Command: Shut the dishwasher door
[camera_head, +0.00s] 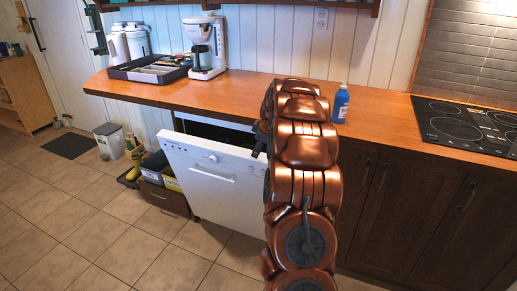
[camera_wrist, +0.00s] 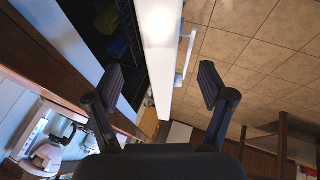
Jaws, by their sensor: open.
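The white dishwasher door (camera_head: 212,178) is partly open under the wooden counter, its top tilted out toward the room. Its handle (camera_head: 212,174) faces outward. In the wrist view the door's top edge (camera_wrist: 160,58) runs down the middle, with the handle (camera_wrist: 186,55) at its right and the dark inside of the dishwasher (camera_wrist: 105,35) at its left. My gripper (camera_wrist: 169,84) is open, its two fingers on either side of the door edge. I cannot tell whether they touch it. In the head view my arm hides the door's right part and most of the gripper.
The counter (camera_head: 250,92) overhangs the door. On it are a utensil tray (camera_head: 150,70), a coffee machine (camera_head: 205,48), a blue bottle (camera_head: 340,104) and a cooktop (camera_head: 465,122). Bins (camera_head: 160,180) stand left of the door. The tiled floor in front is clear.

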